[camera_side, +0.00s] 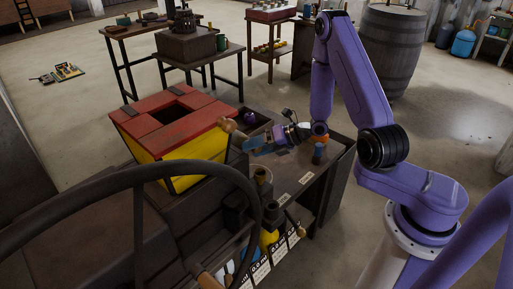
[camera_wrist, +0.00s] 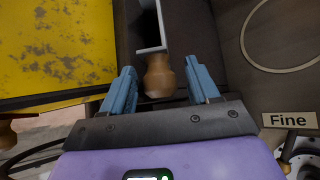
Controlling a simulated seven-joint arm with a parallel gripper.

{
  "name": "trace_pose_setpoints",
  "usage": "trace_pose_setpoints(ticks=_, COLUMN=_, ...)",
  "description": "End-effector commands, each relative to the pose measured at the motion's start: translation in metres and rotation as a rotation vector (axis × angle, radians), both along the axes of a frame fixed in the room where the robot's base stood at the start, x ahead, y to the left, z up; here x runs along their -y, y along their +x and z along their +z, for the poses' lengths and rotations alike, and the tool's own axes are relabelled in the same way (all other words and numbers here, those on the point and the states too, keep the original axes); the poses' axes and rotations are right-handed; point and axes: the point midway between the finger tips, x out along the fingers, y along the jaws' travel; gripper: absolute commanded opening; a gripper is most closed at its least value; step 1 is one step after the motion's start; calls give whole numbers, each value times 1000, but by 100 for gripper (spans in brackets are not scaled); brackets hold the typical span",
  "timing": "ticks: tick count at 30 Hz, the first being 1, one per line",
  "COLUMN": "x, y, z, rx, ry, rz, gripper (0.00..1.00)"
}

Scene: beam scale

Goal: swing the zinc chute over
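In the wrist view, a grey metal channel with pale edges, which looks like the zinc chute (camera_wrist: 150,22), runs up the picture from a turned wooden knob (camera_wrist: 158,76). My gripper (camera_wrist: 161,70) is open, with one blue finger on each side of the knob. Gaps show between the knob and both fingers. In the side view, my gripper (camera_side: 254,145) is low over the dark bench, to the right of the red-topped yellow box. A wooden handle shows by its fingertips; I cannot tell there whether it is the same knob. I cannot make out the chute in the side view.
The yellow box (camera_side: 182,168) with an open red top stands left of my gripper. A dark wheel rim (camera_side: 140,176) crosses the foreground. A "Fine" label (camera_wrist: 290,121) is on the right in the wrist view. Small jars and a purple object (camera_side: 250,118) are nearby.

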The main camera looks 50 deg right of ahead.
Motion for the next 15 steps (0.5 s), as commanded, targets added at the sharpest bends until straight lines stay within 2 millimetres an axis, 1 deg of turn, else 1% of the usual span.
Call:
trace_pose_setpoints(ticks=8, x=2, y=-1, z=1, rx=-1, ry=1, rz=0, gripper=60)
trace_pose_setpoints(ticks=11, x=7, y=-7, z=5, rx=-1, ry=0, rz=-3, gripper=60)
trace_pose_setpoints(ticks=15, x=19, y=-23, z=15, rx=-1, ry=1, rz=-7, gripper=60)
